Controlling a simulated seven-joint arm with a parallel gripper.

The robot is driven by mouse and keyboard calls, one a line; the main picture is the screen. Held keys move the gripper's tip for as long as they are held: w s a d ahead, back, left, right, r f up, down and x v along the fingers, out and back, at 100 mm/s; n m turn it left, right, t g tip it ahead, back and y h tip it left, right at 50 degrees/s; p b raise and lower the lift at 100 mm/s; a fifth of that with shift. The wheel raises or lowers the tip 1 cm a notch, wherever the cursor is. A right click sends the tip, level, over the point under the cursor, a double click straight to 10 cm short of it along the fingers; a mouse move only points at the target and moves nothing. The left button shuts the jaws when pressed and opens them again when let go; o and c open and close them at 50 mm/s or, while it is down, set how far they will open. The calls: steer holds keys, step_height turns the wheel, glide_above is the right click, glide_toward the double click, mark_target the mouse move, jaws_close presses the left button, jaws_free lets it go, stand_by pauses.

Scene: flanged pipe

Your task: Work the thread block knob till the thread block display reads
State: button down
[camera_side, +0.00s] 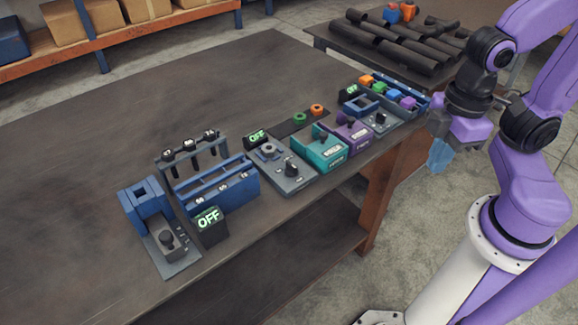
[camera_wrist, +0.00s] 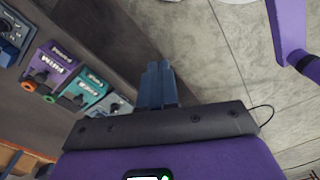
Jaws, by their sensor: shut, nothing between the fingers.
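Three units with knobs stand along the bench, and no readable label shows which is the thread block. The left unit has a knob (camera_side: 166,238) beside a blue block and a display (camera_side: 208,218) reading OFF. The middle grey unit has a ring, a dark knob (camera_side: 291,169) and a display (camera_side: 256,136) reading OFF. The right unit has a knob (camera_side: 380,119) and a small lit display (camera_side: 352,90) that seems to read OFF. My gripper (camera_side: 438,158) is shut and empty, off the bench's right edge. Its fingers show in the wrist view (camera_wrist: 157,82), touching nothing.
Teal (camera_side: 320,150) and purple (camera_side: 353,133) boxes stand between the middle and right units. A blue slotted rack (camera_side: 216,184) is near the left unit. Dark pipes (camera_side: 400,40) lie on another table behind. The left bench top is clear.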

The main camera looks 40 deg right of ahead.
stand_by(0.3)
steer(key=c, duration=1.4)
jaws_free()
steer(key=o, duration=0.7)
steer(key=shift+w+a+r, duration=0.25)
steer(key=shift+w+a, duration=0.45)
steer(key=shift+w, duration=0.3)
steer(key=r+n, duration=0.2)
steer(key=n, duration=0.3)
glide_above(291, 164)
step_height(291, 164, down, 17)
steer(key=shift+s+f, duration=0.1)
steer(key=shift+f, duration=0.1)
steer(key=c, duration=1.1)
